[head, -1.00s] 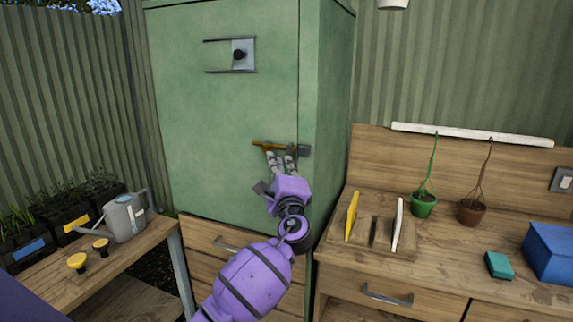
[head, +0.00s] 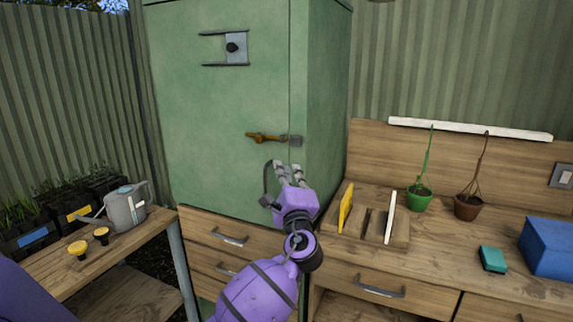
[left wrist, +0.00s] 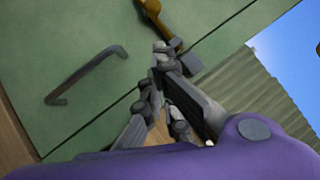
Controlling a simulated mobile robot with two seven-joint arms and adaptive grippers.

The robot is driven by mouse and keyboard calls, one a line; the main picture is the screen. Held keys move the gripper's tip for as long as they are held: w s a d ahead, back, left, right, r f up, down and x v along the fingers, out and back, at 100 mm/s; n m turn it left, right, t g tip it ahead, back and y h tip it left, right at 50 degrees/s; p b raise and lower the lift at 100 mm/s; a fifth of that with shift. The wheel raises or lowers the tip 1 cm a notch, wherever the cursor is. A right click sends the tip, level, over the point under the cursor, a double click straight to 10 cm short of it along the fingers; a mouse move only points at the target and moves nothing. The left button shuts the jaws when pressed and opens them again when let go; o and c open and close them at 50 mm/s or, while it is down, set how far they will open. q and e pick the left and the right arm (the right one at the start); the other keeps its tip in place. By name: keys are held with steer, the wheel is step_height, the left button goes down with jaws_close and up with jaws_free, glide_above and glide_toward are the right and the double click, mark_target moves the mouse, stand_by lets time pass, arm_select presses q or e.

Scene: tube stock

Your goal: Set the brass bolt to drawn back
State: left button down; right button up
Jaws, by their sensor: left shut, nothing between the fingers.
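The brass bolt (head: 263,137) lies level near the right edge of the green cabinet's door (head: 225,110). A grey catch (head: 295,141) sits at its right end. I cannot tell how far the rod reaches into it. My left gripper (head: 288,164) is shut and empty, just below the bolt and apart from it in the head view. In the left wrist view the bolt (left wrist: 160,20) shows at the top, beyond the closed fingertips (left wrist: 163,52). My right gripper is not in view.
A grey handle (left wrist: 85,75) stands out from the door beside my left gripper. A workbench (head: 450,240) with pots and a blue box (head: 550,247) is at right. A watering can (head: 125,208) stands at left.

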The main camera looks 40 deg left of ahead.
arm_select(q)
steer(key=shift+a+b+v, duration=0.2)
steer(key=shift+b+v, duration=0.15)
steer(key=shift+v, duration=2.4)
steer(key=shift+s, duration=0.2)
